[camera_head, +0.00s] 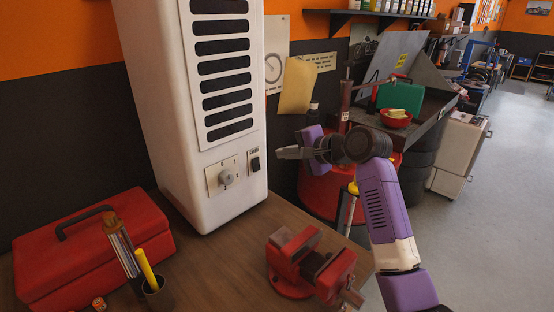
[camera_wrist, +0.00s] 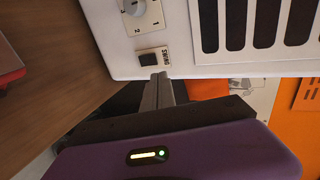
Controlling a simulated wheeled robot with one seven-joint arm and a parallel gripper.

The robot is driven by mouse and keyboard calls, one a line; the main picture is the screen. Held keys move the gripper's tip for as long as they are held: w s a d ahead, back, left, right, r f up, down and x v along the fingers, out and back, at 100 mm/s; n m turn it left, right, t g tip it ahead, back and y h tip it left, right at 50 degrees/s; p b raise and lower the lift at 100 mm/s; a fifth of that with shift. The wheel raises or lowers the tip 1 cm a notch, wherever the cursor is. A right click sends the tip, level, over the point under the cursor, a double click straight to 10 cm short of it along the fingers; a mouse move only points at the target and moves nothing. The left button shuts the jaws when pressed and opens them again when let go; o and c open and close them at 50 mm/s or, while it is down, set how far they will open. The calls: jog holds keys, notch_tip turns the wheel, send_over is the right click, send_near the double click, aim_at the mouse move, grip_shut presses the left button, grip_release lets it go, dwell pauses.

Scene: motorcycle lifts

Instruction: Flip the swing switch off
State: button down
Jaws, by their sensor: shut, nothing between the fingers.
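The swing switch (camera_head: 255,164) is a small black rocker on a pale plate, low on the front of a tall white slatted unit (camera_head: 222,190). A round knob (camera_head: 226,177) sits to its left. In the wrist view the switch (camera_wrist: 149,59) shows beside the printed word SWING, with the knob (camera_wrist: 132,6) above it. My gripper (camera_head: 280,153) is shut and empty, with its fingertips just to the right of the switch. In the wrist view the fingertips (camera_wrist: 160,76) lie just below and right of the switch, close to its plate. I cannot tell whether they touch it.
The unit stands on a wooden bench with a red toolbox (camera_head: 92,252), a pen cup (camera_head: 158,293) and a red vise (camera_head: 309,264). A red bowl (camera_head: 396,118) and a green case (camera_head: 400,97) are behind my arm. Open floor lies at the right.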

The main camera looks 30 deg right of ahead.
jog(key=shift+s+d+r, duration=0.25)
jog(key=shift+s+r, duration=0.4)
jog(key=shift+s, duration=0.1)
jog(key=shift+s+d+r, duration=0.25)
jog(key=shift+s+r, duration=0.4)
jog(key=shift+s, duration=0.1)
